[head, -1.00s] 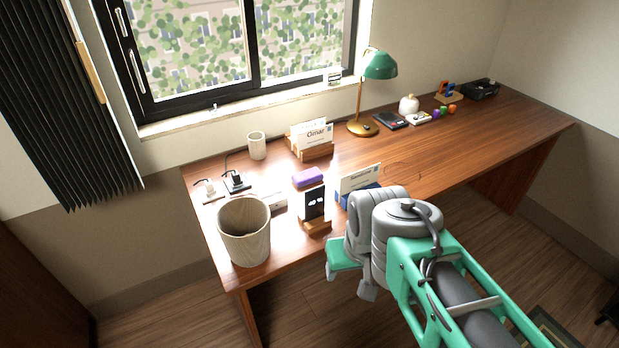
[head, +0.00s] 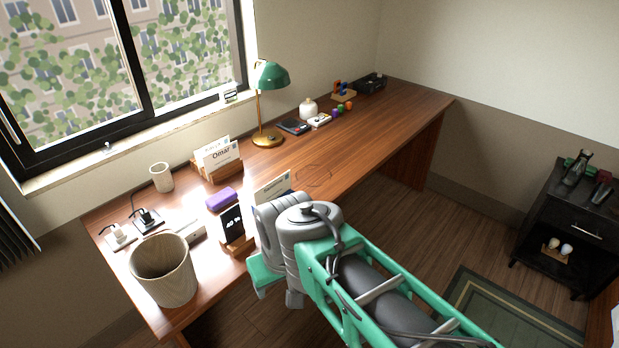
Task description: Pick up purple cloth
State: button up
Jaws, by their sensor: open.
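A small folded purple cloth (head: 221,199) lies on the wooden desk, between the card holder at the back and the black-faced stand in front. My gripper (head: 266,278) shows at the desk's front edge, at the end of my green and grey arm.
A wooden bin (head: 165,270) stands on the desk's near left, with a black-faced stand (head: 233,225) beside it. A card holder (head: 220,160), a cup (head: 161,178) and a green lamp (head: 268,105) stand behind. A black cabinet (head: 567,225) stands at right.

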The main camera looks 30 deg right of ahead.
aim_at(215, 202)
jog(key=z, duration=1)
jog(key=i, duration=1)
jog(key=u, duration=3.2)
jog(key=i, duration=0.5)
jog(key=z, duration=0.05)
